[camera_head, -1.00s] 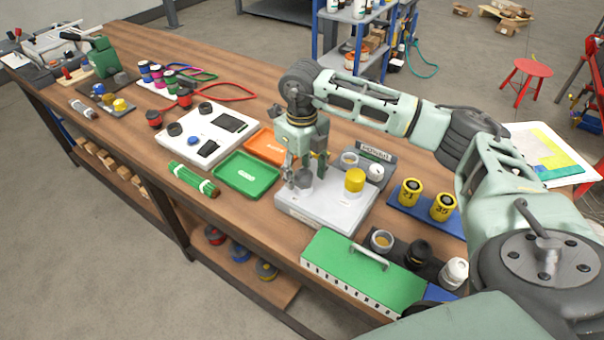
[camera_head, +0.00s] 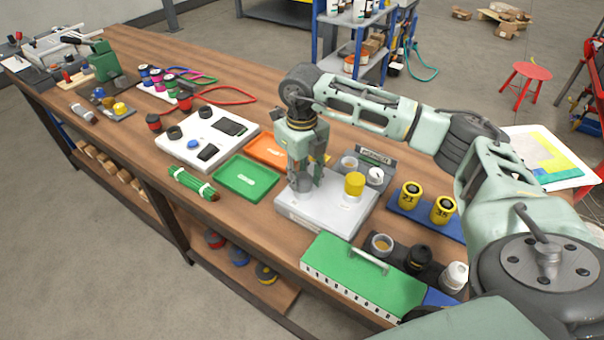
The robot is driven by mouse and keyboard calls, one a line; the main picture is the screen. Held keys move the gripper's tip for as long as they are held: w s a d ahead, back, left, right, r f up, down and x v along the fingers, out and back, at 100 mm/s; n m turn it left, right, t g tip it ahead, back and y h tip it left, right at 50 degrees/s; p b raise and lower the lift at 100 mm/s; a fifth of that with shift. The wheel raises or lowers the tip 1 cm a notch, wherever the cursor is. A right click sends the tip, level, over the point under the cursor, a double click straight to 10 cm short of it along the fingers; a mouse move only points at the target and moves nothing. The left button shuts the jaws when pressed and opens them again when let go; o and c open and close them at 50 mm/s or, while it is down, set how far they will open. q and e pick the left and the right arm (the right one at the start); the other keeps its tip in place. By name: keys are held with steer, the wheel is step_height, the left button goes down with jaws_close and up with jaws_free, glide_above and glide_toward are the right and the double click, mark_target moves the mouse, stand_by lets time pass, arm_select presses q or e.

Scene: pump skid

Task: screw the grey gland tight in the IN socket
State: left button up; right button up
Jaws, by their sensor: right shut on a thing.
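The grey gland (camera_head: 304,184) stands at the left side of the light grey pump skid block (camera_head: 318,212). My right gripper (camera_head: 305,180) points down over it and is shut on it, with a finger on either side. The IN socket under the gland is hidden by the gland and fingers, so I cannot tell how deep the gland sits. A yellow gland (camera_head: 354,185) stands on the right part of the same block. My left gripper is not in view.
A green tray (camera_head: 246,179) and an orange tray (camera_head: 268,150) lie left of the block. A blue board with yellow weights (camera_head: 411,196) lies to the right. A green box with a handle (camera_head: 362,272) stands in front. A dark stand with white parts (camera_head: 374,156) is behind.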

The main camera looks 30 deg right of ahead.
steer(key=m, duration=0.3)
steer(key=shift+a, duration=0.1)
steer(key=m+p, duration=0.1)
steer(key=m, duration=0.1)
steer(key=shift+s+m, duration=0.1)
steer(key=shift+m, duration=0.3)
steer(key=shift+f+m, duration=0.15)
steer(key=shift+m, duration=0.85)
steer(key=o, duration=1.2)
steer(key=shift+a, duration=0.1)
